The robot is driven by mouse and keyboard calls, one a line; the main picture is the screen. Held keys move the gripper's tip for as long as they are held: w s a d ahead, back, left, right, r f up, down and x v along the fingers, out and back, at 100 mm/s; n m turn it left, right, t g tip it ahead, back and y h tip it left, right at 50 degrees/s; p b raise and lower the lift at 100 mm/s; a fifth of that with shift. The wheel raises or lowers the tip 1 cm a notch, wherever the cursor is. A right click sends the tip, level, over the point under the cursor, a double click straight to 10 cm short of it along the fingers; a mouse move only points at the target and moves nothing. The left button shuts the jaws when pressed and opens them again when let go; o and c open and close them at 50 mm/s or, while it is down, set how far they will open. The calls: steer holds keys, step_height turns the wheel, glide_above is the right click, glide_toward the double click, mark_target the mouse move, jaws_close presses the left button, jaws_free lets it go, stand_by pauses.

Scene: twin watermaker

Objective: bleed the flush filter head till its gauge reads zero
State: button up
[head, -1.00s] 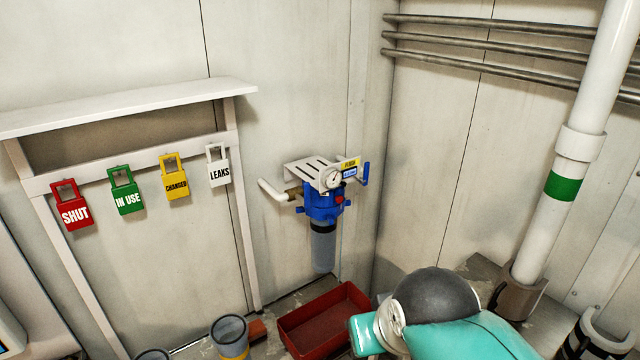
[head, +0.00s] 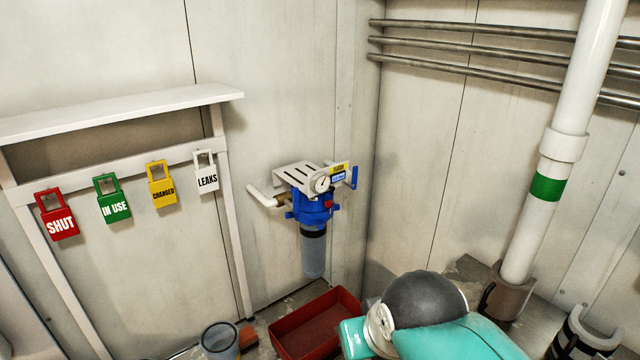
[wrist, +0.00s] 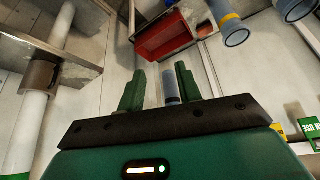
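The flush filter head (head: 312,212) is a blue housing on the wall under a white slotted bracket (head: 297,175). Its round white gauge (head: 321,183) faces me; the needle is too small to read. A red knob or button (head: 328,204) sits below the gauge, and a blue lever (head: 354,177) stands upright at the right. A grey filter bowl (head: 313,255) hangs below the head. In the wrist view my gripper (wrist: 160,85) is open, its green fingers apart. A grey cylinder, apparently the bowl (wrist: 172,87), shows beyond and between the fingers. The head is hidden there.
A red tray (head: 318,325) lies on the floor below the filter, with a grey cup (head: 220,340) to its left. Coloured tags hang from a rack (head: 130,165) at left. A white pipe (head: 560,150) stands at right. The wall around the filter is clear.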

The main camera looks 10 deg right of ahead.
steer(key=shift+c, duration=0.2)
jaws_close()
stand_by(1.5)
